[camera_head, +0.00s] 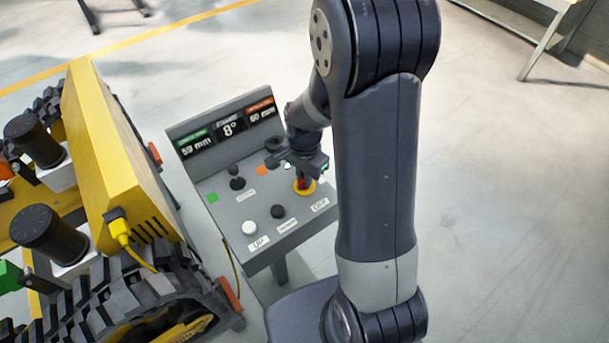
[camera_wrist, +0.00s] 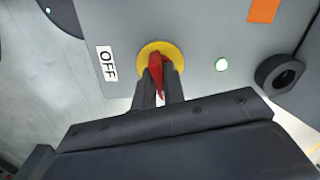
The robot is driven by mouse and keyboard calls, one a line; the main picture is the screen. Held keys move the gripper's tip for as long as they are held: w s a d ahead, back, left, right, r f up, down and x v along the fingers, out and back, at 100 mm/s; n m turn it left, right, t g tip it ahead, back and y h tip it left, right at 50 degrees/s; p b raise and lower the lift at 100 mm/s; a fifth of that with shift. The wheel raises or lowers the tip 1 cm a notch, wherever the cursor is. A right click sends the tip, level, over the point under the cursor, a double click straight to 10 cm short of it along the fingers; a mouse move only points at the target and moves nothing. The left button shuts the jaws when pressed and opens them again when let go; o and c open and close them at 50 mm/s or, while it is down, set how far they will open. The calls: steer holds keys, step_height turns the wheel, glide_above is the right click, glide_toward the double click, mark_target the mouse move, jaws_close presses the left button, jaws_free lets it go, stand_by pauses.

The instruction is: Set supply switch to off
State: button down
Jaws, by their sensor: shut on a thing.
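The supply switch is a red handle (camera_wrist: 156,72) on a round yellow base, seen close in the wrist view. In the head view the red switch (camera_head: 302,184) stands on its yellow disc at the right of the grey control panel (camera_head: 222,207). My gripper (camera_wrist: 160,88) is shut on the red handle, one finger on each side. It also shows in the head view (camera_head: 302,172), above the switch. A white label reading OFF (camera_wrist: 107,63) lies left of the yellow base in the wrist view. The handle's lower end is partly hidden between the fingers.
The panel has a white button (camera_head: 249,227), a black button (camera_head: 278,211), a black knob (camera_head: 237,183) and a display reading 59 mm, 8° and 60 mm. A yellow tracked carrier (camera_head: 110,150) stands close on the left.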

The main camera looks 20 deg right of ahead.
steer(key=shift+n, duration=0.3)
steer(key=n+b, duration=0.1)
steer(key=n, duration=0.1)
steer(key=shift+f+n, duration=0.1)
steer(key=shift+n, duration=0.2)
steer(key=n+b, duration=0.1)
steer(key=n, duration=0.2)
steer(key=shift+n+b, duration=0.35)
steer(key=shift+n, duration=0.05)
steer(key=n+b, duration=0.1)
steer(key=n, duration=0.3)
steer(key=shift+n+b, duration=0.35)
steer(key=shift+n, duration=1.35)
steer(key=c, duration=1.5)
jaws_free()
